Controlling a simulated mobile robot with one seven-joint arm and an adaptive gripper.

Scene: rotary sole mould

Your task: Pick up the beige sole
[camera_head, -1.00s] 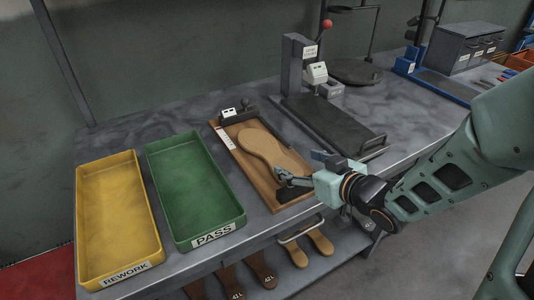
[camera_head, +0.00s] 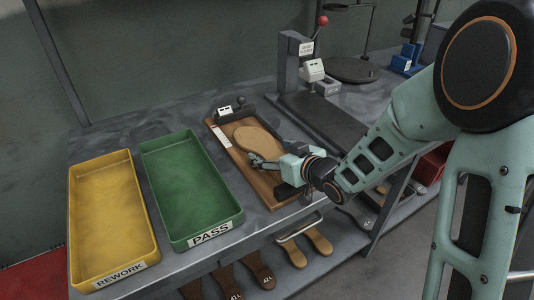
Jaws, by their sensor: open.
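The beige sole (camera_head: 256,139) lies flat on the brown wooden board (camera_head: 271,190) in the middle of the bench. Its far, wider end shows; its near part is hidden behind my gripper and wrist. My gripper (camera_head: 254,160) is open, its fingers pointing left over the sole's middle. Whether the fingers touch the sole I cannot tell.
An empty green PASS tray (camera_head: 192,190) and an empty yellow REWORK tray (camera_head: 110,218) stand to the left. A press with a red knob (camera_head: 322,21) stands behind right. More soles (camera_head: 319,241) rest on the lower shelf. A small dark device (camera_head: 232,111) sits at the board's far end.

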